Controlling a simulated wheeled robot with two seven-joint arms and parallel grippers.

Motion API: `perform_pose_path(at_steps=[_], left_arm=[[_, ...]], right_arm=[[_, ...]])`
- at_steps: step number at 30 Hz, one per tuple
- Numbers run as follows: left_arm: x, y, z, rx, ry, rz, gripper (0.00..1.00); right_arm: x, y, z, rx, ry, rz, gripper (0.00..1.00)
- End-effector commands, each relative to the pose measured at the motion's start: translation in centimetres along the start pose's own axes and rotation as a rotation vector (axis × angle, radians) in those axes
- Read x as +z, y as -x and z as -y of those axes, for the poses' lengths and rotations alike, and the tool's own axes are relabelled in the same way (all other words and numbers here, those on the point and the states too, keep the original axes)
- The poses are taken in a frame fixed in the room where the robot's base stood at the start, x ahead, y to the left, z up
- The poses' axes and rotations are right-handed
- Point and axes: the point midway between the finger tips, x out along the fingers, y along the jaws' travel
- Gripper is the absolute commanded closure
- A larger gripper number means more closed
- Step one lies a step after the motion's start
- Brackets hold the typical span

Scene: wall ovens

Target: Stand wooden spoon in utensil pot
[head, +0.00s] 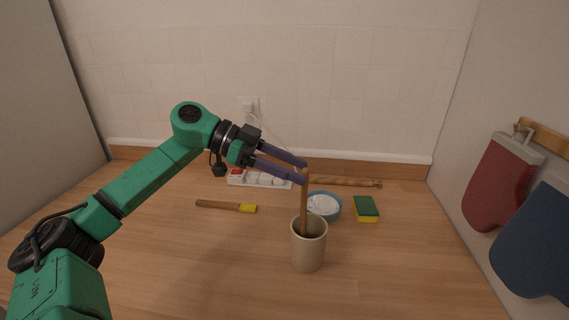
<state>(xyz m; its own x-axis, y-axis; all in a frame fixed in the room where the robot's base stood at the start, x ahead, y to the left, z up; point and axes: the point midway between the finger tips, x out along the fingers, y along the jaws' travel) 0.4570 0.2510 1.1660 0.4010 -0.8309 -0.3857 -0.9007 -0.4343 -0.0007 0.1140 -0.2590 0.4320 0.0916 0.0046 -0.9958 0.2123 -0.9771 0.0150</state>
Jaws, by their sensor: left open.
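The utensil pot (308,249) is a beige cylinder standing upright on the wooden counter, right of centre. The wooden spoon (304,207) stands in it nearly upright, its handle rising above the rim; its lower end is hidden inside the pot. My left gripper (305,172) is open, with its two purple fingers level with the top of the handle. The fingertips are close to the handle top; I cannot tell whether they touch it. My right gripper is not in view.
A brush (226,206) lies left. Oven mitts (500,183) hang at right. The front counter is clear.

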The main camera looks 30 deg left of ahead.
Motion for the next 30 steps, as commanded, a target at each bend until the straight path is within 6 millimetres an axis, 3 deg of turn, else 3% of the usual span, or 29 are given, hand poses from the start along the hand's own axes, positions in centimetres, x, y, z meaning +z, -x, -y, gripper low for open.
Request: perform_pose_path(at_steps=[5, 9, 15, 18, 30], left_arm=[[0.7, 2.1, 0.1, -0.005, 0.001, 0.003, 0.44], [0.7, 6.1, 0.1, -0.007, 0.0, 0.001, 0.44], [0.1, 11.9, 0.1, -0.005, 0.0, 0.0, 0.44], [0.0, 13.7, 0.1, -0.002, 0.001, 0.002, 0.44], [0.0, 14.5, 0.0, 0.0, -0.001, 0.0, 0.44]], right_arm=[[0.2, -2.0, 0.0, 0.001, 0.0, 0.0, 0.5], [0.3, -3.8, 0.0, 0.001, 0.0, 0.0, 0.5], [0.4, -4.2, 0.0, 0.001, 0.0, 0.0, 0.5], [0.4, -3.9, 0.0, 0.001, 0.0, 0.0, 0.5], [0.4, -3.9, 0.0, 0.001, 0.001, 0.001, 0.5]])
